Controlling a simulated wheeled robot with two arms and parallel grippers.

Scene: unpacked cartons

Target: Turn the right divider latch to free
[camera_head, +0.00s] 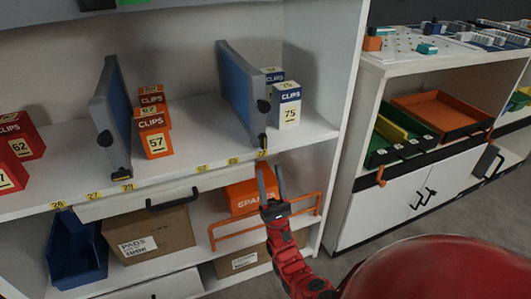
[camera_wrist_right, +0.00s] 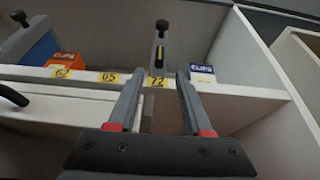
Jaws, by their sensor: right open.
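The right divider (camera_head: 240,88) is a blue-grey upright panel on the white shelf. A dark knob (camera_head: 263,106) sits on its front edge, with a dark piece (camera_head: 262,141) at its foot. In the right wrist view, the divider's front end (camera_wrist_right: 158,40) shows with the knob (camera_wrist_right: 162,25) above a dark piece with a yellow stripe (camera_wrist_right: 160,56). Which part is the latch, I cannot tell for certain. My right gripper (camera_head: 271,187) is open and empty, below and in front of the shelf edge, apart from the divider. My left gripper is not in view.
Orange CLIPS boxes (camera_head: 155,141) and a blue-white CLIPS box (camera_head: 287,104) flank the divider. The left divider (camera_head: 110,115) stands further left. Below are a black drawer handle (camera_head: 172,199), an orange rail (camera_head: 235,234) and an orange SPARES box (camera_head: 243,197). A side wall (camera_head: 347,100) closes the right.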

